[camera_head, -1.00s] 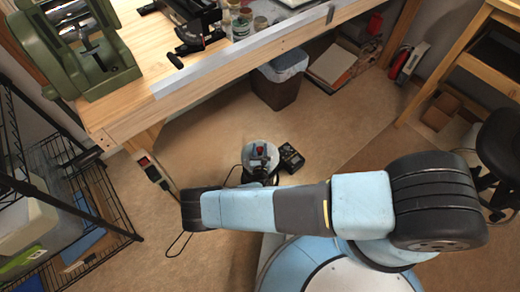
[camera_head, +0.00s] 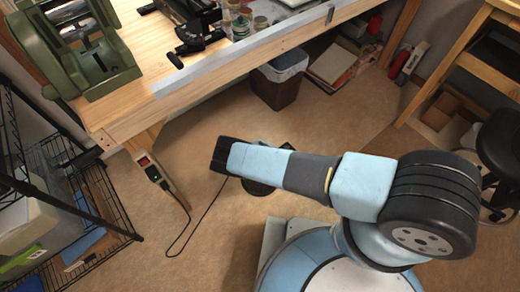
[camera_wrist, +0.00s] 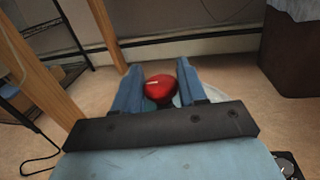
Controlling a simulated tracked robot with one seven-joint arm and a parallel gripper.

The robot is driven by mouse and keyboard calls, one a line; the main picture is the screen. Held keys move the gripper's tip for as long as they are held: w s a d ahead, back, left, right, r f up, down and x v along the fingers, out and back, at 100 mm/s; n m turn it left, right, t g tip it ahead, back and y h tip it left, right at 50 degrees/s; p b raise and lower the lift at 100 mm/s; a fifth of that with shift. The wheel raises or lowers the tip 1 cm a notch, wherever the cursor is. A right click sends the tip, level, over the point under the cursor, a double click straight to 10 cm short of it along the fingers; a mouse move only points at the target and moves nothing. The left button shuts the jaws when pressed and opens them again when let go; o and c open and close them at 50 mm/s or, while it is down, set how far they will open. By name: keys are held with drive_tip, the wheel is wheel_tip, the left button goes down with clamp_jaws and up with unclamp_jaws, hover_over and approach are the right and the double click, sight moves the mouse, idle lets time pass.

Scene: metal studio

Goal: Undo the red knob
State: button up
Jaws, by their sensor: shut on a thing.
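The red knob (camera_wrist: 159,88) is glossy and rounded, and shows in the wrist view between the two blue fingers of my gripper (camera_wrist: 160,72). The gripper is shut on it, with a finger on either side. A pale part (camera_wrist: 187,93) shows beside and behind the right finger; what it belongs to is mostly hidden. In the head view my arm covers the knob and the gripper's fingers.
A wooden workbench (camera_head: 112,112) with a green machine (camera_head: 85,50) stands at the upper left. A wire rack (camera_head: 70,160) is at left, a dark bin (camera_head: 275,88) under the bench. A black cable (camera_head: 195,225) lies on open floor.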

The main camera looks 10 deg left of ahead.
drive_tip(key=shift+a+n+g+y, duration=0.1)
drive_tip(key=shift+n+g+y, duration=0.35)
drive_tip(key=shift+g, duration=0.25)
drive_tip(key=o, duration=1)
